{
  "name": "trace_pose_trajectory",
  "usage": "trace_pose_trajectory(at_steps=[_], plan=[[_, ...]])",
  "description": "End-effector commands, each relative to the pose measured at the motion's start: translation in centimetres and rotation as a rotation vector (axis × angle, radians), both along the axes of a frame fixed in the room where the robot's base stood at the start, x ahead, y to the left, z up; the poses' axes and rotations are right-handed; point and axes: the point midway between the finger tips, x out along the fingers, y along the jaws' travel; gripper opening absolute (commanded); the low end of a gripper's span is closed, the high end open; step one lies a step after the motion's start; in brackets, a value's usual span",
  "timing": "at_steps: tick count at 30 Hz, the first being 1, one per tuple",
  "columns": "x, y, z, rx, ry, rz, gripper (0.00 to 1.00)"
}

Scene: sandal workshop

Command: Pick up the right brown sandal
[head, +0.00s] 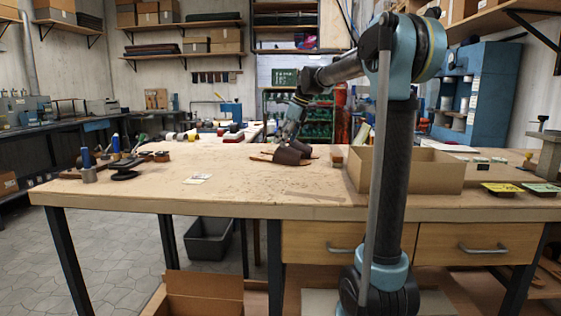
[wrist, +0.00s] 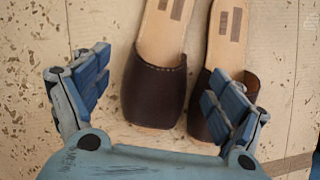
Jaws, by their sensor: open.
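A pair of sandals with dark brown bands and tan soles lies on the workbench, toes towards my gripper in the wrist view. The sandal at the left (wrist: 155,90) lies between my fingers. The sandal at the right (wrist: 226,45) is beside it, and my right finger covers part of its band. In the head view the brown sandals (head: 290,155) lie near the middle of the bench, partly overlapping in the picture. My gripper (wrist: 158,85) is open and empty, above the sandals; in the head view it (head: 291,132) points down over them.
The wooden workbench (head: 130,195) has clear room in front of the sandals. An open cardboard box (head: 430,172) stands to their right, with a small brown block (head: 337,157) between. Tools and jars (head: 88,165) stand at the left end. A white card (head: 197,179) lies in front.

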Motion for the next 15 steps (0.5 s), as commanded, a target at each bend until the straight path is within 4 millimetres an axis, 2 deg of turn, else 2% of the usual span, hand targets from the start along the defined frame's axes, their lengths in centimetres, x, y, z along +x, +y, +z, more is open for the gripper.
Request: trace_pose_trajectory(at_steps=[3,10,15], plan=[[0.2,0.4,-1.2,0.000,0.000,0.001,0.87],[0.4,0.8,-2.4,0.000,0.000,0.000,0.87],[0.7,1.3,-4.7,-0.001,0.000,0.001,0.87]])
